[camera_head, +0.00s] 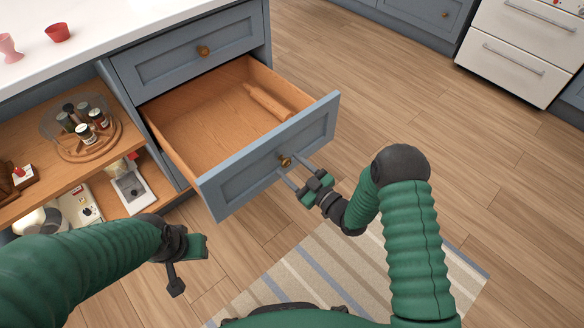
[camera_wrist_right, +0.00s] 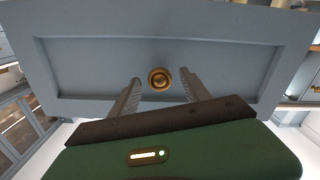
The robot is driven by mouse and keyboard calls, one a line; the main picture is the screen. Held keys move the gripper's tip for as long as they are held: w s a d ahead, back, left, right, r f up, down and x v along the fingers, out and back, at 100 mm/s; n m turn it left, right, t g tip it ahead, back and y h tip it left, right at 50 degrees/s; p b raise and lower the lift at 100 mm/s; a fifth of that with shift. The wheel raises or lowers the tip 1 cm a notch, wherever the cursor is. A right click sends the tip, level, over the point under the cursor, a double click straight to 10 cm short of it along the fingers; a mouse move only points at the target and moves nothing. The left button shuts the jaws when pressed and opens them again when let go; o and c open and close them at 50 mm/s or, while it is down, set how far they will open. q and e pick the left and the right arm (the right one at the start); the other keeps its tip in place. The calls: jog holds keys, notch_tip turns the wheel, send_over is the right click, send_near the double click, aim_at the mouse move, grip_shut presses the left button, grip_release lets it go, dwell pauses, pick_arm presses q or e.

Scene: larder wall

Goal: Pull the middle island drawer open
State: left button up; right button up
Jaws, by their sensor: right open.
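The middle island drawer (camera_head: 225,189) is pulled out in the head view, with its blue-grey front facing me and its bare wooden inside showing. A wooden rolling pin (camera_head: 268,101) lies in it. Its round brass knob (camera_head: 285,160) is at the middle of the front. My right gripper (camera_head: 294,171) is open, with its fingers on either side of the knob. In the right wrist view the knob (camera_wrist_right: 159,78) shows between the spread fingertips, apart from both. My left gripper (camera_head: 188,262) hangs low at the left, clear of the drawer; its jaw opening is unclear.
A closed drawer (camera_head: 190,52) sits above the open one, under the white countertop (camera_head: 110,30). Open shelves at left hold a turntable (camera_head: 62,150) with jars. A white oven (camera_head: 510,55) stands far right. The floor right of the drawer is clear; a striped rug (camera_head: 300,270) lies in front.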

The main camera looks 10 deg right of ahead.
jog(key=shift+s+d, duration=0.1)
jog(key=p+v, duration=0.4)
jog(key=v, duration=1.2)
jog(key=shift+s+d+p, duration=0.2)
jog(key=shift+s+p, duration=0.05)
jog(key=shift+p, duration=0.05)
